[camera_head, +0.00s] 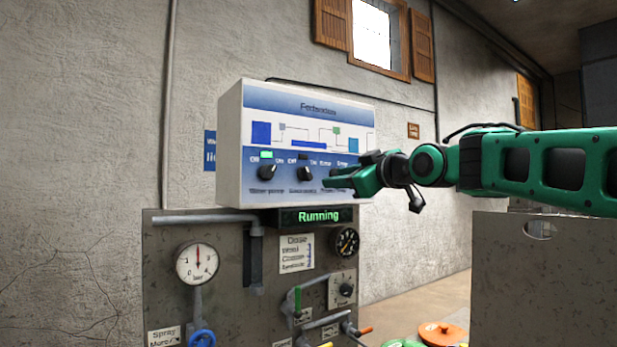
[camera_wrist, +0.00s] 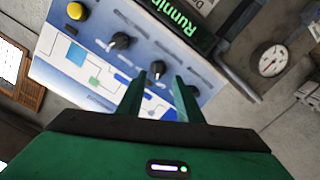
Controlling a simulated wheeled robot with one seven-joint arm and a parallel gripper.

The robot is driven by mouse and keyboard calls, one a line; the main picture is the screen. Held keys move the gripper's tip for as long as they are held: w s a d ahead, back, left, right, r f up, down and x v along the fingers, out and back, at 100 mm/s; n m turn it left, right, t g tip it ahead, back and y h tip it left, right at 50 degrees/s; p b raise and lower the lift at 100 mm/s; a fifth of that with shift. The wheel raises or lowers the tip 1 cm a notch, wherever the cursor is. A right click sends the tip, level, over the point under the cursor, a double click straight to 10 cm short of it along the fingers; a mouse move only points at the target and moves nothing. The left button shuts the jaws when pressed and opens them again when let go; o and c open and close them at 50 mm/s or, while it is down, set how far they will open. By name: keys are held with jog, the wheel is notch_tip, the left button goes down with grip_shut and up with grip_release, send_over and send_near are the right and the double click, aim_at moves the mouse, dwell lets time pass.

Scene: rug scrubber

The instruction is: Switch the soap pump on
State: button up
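The white and blue control box (camera_head: 232,150) hangs on the wall in the head view. Its first knob, labelled water pump (camera_head: 267,173), sits under a lit green lamp. The second knob (camera_head: 304,174), which I take as the soap pump knob, sits under a dark lamp; its label is blurred. My gripper (camera_head: 330,180) is in front of the panel, just right of that knob in the picture, covering the controls behind. In the wrist view the gripper (camera_wrist: 161,78) is open and empty, with a black knob (camera_wrist: 157,70) seen between its fingertips. I cannot tell whether they touch.
In the wrist view, another black knob (camera_wrist: 122,40) and a yellow button (camera_wrist: 75,11) lie to the upper left. A green "Running" display (camera_head: 317,216) is below the box. Gauges, pipes and a blue valve wheel (camera_head: 202,338) fill the lower panel.

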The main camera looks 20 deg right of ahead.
aim_at(308, 171)
jog(key=shift+n+t+y, duration=0.3)
jog(key=x, duration=0.3)
jog(key=r+x, duration=0.1)
jog(key=x, duration=0.3)
jog(key=a+x, duration=0.1)
jog(key=x, duration=0.3)
jog(key=shift+s+r, duration=0.1)
jog(key=shift+r, duration=0.3)
jog(key=shift+c, duration=0.6)
grip_shut()
